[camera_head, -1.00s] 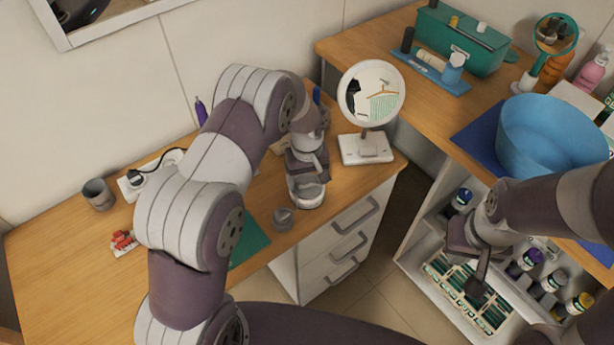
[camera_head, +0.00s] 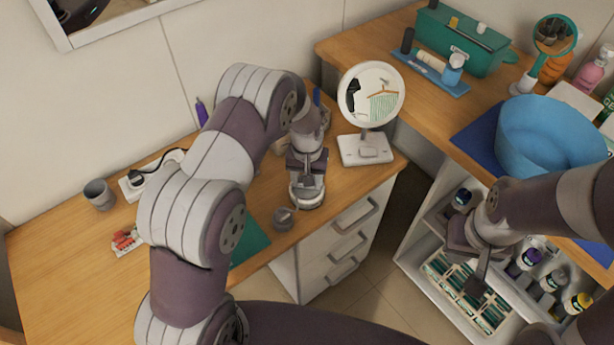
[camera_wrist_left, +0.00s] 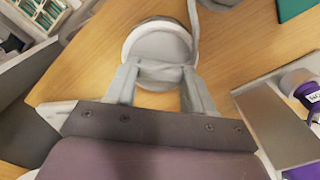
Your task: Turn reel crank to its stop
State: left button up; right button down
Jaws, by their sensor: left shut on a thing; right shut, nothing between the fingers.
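The reel (camera_wrist_left: 160,42) shows in the left wrist view as a round grey disc with a pale rim, lying on the wooden desk. My left gripper (camera_wrist_left: 158,86) has its fingers on either side of a grey part at the disc's near edge, apparently the reel crank (camera_wrist_left: 158,73), and is shut on it. In the head view my left gripper (camera_head: 307,185) points down near the desk's front right edge; the arm and gripper hide much of the reel there. My right gripper (camera_head: 477,280) is shut and empty, over the open cart shelf at the right.
A round mirror (camera_head: 371,95) stands just right of my left gripper. A blue basin (camera_head: 550,135) and a teal box (camera_head: 462,42) sit on the right counter. Bottles stand in the cart.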

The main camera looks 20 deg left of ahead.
pick_arm(q)
jog(key=m, duration=0.6)
jog(key=shift+m+p, duration=0.3)
jog(key=m, duration=1.2)
jog(key=shift+m+p, duration=0.3)
jog(key=shift+p, duration=0.05)
jog(key=m, duration=0.6)
jog(key=shift+m, duration=0.4)
jog(key=o, duration=1)
jog(key=shift+o, duration=0.2)
jog(key=shift+r, duration=0.15)
